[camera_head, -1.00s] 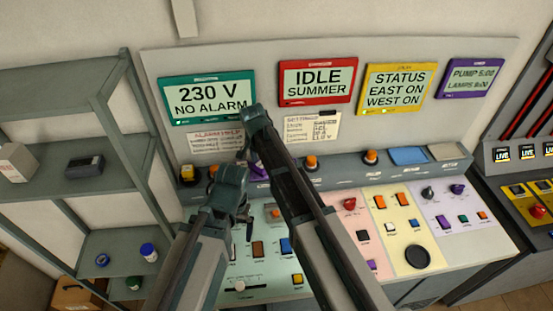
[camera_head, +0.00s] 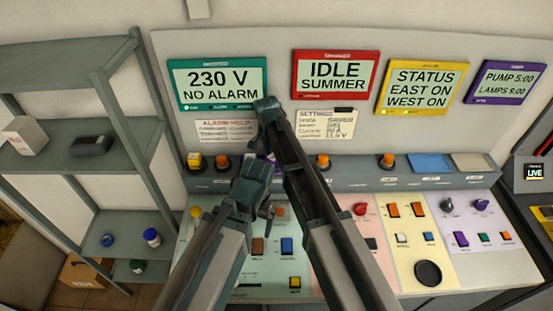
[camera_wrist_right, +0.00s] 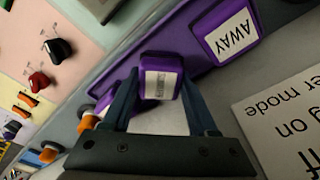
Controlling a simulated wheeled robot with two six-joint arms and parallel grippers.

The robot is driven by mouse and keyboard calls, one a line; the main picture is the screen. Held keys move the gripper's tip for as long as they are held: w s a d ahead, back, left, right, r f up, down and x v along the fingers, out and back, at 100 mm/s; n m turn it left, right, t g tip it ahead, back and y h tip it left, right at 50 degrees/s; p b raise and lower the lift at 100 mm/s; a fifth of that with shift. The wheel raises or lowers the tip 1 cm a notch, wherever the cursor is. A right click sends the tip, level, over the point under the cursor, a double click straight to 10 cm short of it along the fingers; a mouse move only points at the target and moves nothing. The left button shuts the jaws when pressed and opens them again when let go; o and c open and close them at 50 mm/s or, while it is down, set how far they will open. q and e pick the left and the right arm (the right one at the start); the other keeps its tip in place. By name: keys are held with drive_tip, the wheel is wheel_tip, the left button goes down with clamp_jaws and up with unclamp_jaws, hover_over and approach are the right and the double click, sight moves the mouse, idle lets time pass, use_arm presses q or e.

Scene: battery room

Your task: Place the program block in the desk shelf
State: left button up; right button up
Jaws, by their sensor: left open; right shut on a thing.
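In the right wrist view, a small purple block with a white label (camera_wrist_right: 160,85) is between the fingers of my right gripper (camera_wrist_right: 158,92), which is shut on it. Its label is too small to read. A second purple block labelled AWAY (camera_wrist_right: 232,32) is beside it, on or in front of a purple strip (camera_wrist_right: 200,68). In the head view, my right gripper (camera_head: 268,110) is in front of the upright panel, below the green display; the held block is hidden there. My left gripper (camera_head: 256,190) is open, lower, above the desk. A grey ledge (camera_head: 350,180) runs along the desk's back.
Orange knobs (camera_head: 323,161), a blue tray (camera_head: 430,163) and a beige tray (camera_head: 473,162) are along the ledge. Buttons and knobs cover the sloping desk (camera_head: 330,250). A grey rack (camera_head: 130,160) at the left holds a box (camera_head: 25,135) and a dark device (camera_head: 90,145).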

sight(271, 159)
drive_tip(key=shift+f, duration=0.1)
drive_tip(key=o, duration=1.4)
wheel_tip(271, 159, up, 12)
drive_tip(key=s+a+p, duration=0.1)
drive_tip(key=p, duration=1.1)
drive_tip(key=f+b, duration=0.8)
drive_tip(key=w+d+f+b, duration=0.1)
drive_tip(key=f+b, duration=0.3)
drive_tip(key=shift+r, duration=0.15)
